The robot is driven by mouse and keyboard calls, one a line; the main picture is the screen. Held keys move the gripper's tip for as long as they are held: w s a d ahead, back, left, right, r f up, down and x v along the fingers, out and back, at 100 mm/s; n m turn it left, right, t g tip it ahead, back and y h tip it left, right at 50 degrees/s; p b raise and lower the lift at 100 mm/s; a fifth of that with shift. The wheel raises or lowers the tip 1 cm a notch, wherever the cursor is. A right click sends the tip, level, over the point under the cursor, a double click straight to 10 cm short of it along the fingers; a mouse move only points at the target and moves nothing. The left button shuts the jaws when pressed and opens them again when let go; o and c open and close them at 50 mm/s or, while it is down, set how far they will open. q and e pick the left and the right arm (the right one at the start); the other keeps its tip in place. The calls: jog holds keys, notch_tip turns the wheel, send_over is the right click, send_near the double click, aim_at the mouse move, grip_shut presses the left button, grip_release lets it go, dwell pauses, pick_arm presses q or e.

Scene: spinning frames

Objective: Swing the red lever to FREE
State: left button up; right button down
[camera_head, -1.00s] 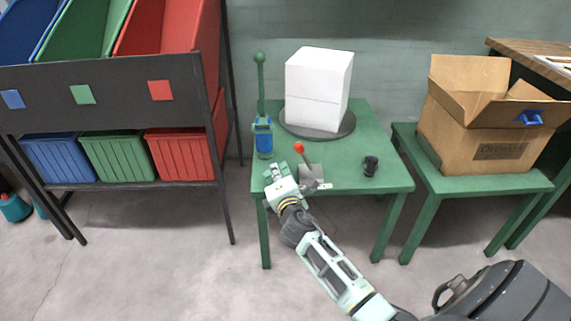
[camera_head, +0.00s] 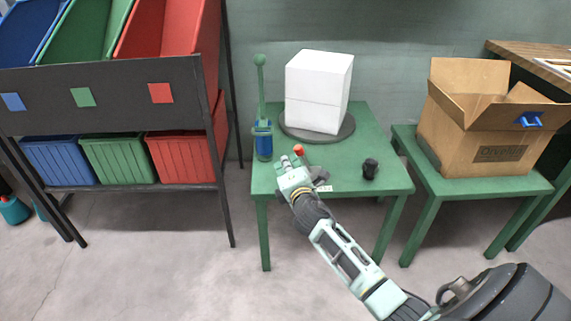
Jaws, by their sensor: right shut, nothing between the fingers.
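The red lever's round knob (camera_head: 299,149) shows near the front of the green table, just beyond my right gripper. Its shaft and most of its grey base are hidden behind the gripper. A white label (camera_head: 325,188) shows at the base's right side; its words are too small to read. My right gripper (camera_head: 290,161) is shut and empty, its fingertips just below and left of the knob. I cannot tell whether they touch the lever. My left gripper is not in view.
A white block (camera_head: 318,90) stands on a dark round turntable (camera_head: 346,128) at the back of the green table (camera_head: 385,170). A green-and-blue upright device (camera_head: 263,138) stands at left, a small black knob (camera_head: 370,168) at right. An open cardboard box (camera_head: 485,140) is farther right.

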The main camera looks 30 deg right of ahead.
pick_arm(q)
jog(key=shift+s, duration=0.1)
pick_arm(e)
jog(key=shift+s+d+r+m, duration=0.2)
jog(key=shift+d+r+m, duration=0.15)
jog(key=shift+m, duration=0.15)
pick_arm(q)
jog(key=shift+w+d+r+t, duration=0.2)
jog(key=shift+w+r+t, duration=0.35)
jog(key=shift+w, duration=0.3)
pick_arm(e)
jog(key=s+d+r+m+t+h, duration=0.1)
jog(key=s+d+r+m+t, duration=0.1)
jog(key=d+m, duration=0.5)
jog(key=shift+s+r+m, duration=0.45)
jog(key=shift+s+m, duration=0.65)
jog(key=shift+s, duration=0.15)
jog(key=shift+d, duration=0.15)
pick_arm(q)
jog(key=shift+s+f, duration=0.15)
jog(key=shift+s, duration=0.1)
